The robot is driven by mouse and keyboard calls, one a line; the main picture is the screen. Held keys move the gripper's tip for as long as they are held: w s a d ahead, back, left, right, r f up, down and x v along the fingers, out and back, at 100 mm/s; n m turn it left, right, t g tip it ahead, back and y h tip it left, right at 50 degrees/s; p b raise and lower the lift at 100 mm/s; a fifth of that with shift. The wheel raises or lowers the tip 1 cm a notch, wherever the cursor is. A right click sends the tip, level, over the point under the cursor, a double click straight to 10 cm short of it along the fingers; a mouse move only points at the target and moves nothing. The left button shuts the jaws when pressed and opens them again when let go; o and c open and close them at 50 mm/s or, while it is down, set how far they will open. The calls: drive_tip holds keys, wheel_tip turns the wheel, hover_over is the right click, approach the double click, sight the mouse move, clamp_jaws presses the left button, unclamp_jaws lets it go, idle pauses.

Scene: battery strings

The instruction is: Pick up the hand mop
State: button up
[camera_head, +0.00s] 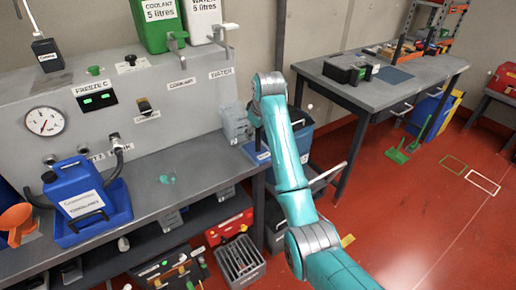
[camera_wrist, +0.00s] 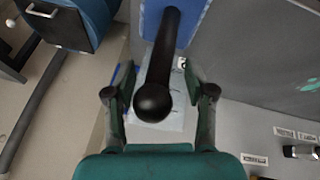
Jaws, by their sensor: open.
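The hand mop appears to be the black handle (camera_wrist: 161,60) with a round knob end, in the middle of the wrist view. The handle runs up the picture to a blue area at the top; its head cannot be made out. My gripper (camera_wrist: 159,93) is open, with one finger on each side of the handle and a visible gap on both sides. In the head view my teal arm reaches over the right end of the grey bench, and the mop is not clearly seen there.
The grey bench (camera_head: 146,176) carries a blue coolant can (camera_head: 72,190) in a tray and an orange funnel (camera_head: 15,222). A dark blue bin (camera_head: 304,137) stands beside its right end.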

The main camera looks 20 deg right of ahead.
drive_tip(key=shift+w+f, duration=0.1)
drive_tip(key=shift+f, duration=0.1)
clamp_jaws()
drive_tip(key=shift+r, duration=0.1)
wheel_tip(320, 180, up, 10)
drive_tip(key=shift+f, duration=0.1)
idle(0.6)
